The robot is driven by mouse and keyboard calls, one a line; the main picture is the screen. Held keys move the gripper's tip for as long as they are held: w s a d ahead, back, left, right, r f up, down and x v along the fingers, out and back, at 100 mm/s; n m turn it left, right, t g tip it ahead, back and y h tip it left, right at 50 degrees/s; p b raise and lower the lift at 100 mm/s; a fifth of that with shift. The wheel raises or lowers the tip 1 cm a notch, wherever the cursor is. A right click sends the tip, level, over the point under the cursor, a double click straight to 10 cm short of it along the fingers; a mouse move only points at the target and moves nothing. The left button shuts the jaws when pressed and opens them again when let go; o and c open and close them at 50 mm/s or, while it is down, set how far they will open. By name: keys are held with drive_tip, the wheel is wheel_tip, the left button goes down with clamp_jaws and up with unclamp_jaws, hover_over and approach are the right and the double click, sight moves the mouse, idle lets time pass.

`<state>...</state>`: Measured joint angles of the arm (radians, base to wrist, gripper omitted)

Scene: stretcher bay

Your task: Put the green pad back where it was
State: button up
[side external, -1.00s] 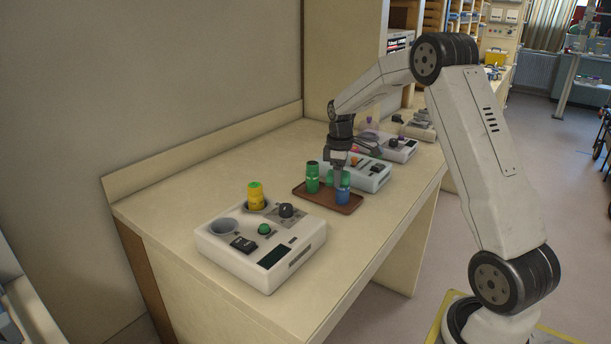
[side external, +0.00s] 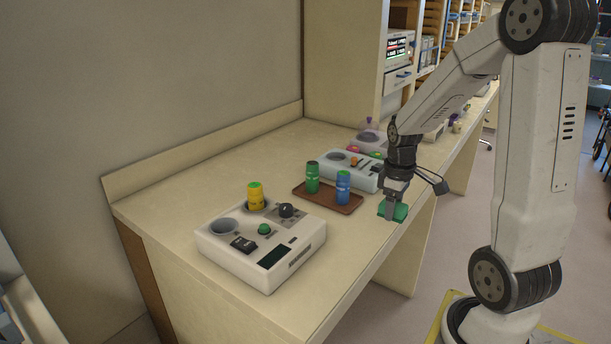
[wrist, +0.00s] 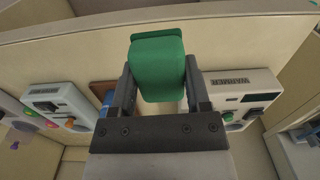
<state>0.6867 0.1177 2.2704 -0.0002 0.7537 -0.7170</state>
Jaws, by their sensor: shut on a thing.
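My gripper (side external: 391,210) is shut on the green pad (side external: 402,212). In the side view the pad shows at the table's front edge, right of the brown tray; I cannot tell whether it touches the tabletop. In the wrist view the green pad (wrist: 157,62) sits between both fingers (wrist: 160,88), its near part framed by them. The brown tray (side external: 322,204) carries a green bottle (side external: 312,180) and a blue bottle (side external: 343,190), both upright. Part of the pad is hidden behind a finger in the side view.
A white device (side external: 240,262) with a yellow bottle (side external: 255,197) in one of its wells stands at the front left. Another white device (side external: 352,174) stands behind the tray. The tabletop (side external: 350,232) between tray and front edge is clear.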

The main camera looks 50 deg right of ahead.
drive_tip(key=shift+s+a+f, duration=0.15)
drive_tip(key=shift+s+a, duration=0.25)
drive_tip(key=shift+s, duration=0.35)
drive_tip(key=w+d+f, duration=0.4)
drive_tip(key=w+d, duration=0.1)
drive_tip(key=w, duration=0.3)
hover_over(359, 232)
drive_tip(key=f, duration=0.5)
drive_tip(key=shift+s+a, duration=0.1)
drive_tip(key=shift+s, duration=0.15)
drive_tip(key=shift+f, duration=0.15)
drive_tip(key=shift+w+f, duration=0.1)
drive_tip(key=shift+w+f, duration=0.15)
drive_tip(key=shift+f, duration=1.6)
drive_tip(key=shift+f, duration=0.2)
